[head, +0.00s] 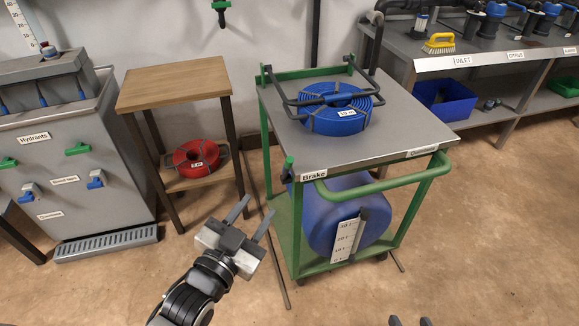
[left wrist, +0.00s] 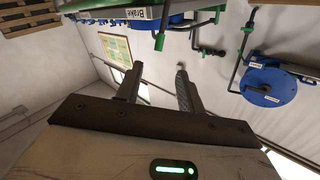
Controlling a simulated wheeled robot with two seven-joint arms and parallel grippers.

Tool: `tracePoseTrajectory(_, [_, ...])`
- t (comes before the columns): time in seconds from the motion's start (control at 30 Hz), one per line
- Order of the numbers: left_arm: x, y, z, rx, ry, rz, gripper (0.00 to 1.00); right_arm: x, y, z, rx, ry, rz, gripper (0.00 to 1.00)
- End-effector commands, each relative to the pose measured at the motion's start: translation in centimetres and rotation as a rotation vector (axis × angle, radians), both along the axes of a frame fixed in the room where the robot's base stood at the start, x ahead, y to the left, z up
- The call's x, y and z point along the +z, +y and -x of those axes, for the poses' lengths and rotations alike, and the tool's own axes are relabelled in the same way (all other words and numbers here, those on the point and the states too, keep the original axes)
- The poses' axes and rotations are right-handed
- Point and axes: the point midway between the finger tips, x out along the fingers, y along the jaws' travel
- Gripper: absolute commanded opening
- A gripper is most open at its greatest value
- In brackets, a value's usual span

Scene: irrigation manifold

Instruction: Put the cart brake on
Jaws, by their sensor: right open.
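The green cart (head: 402,184) stands right of centre in the head view, with a grey top. A "Brake" label (head: 314,174) is on its near left corner, and a small green brake lever (head: 289,166) stands upright beside it. The label also shows upside down at the top of the left wrist view (left wrist: 227,14). My left gripper (head: 258,206) is open and empty, left of the cart and below the lever, apart from it; its two fingers show in the left wrist view (left wrist: 157,82). My right gripper (head: 409,321) just shows its fingertips at the bottom edge.
A blue hose coil (head: 337,118) lies on the cart top, and a blue tank (head: 335,217) sits below. A wooden stand (head: 174,84) holds a red coil (head: 196,159). The hydrant cabinet (head: 70,145) is at left, a bench (head: 482,62) at back right.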

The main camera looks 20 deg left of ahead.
Motion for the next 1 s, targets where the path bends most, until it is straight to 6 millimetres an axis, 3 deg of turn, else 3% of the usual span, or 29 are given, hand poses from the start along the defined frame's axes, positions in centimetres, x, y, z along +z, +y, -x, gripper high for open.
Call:
tracePoseTrajectory(0.6, [0.1,-1.8,-12.2,-0.002,0.003,0.004,0.38,0.0,0.0,-0.5,-0.002,-0.022,0.000,0.43])
tracePoseTrajectory(0.8, [0.1,-2.1,-14.3,-0.002,0.005,0.003,0.38,0.1,0.0,-0.6,-0.003,-0.028,-0.001,0.43])
tracePoseTrajectory(1.0, [0.1,-2.2,-14.8,-0.002,0.005,0.004,0.38,0.3,0.0,-0.6,-0.002,-0.032,-0.001,0.43])
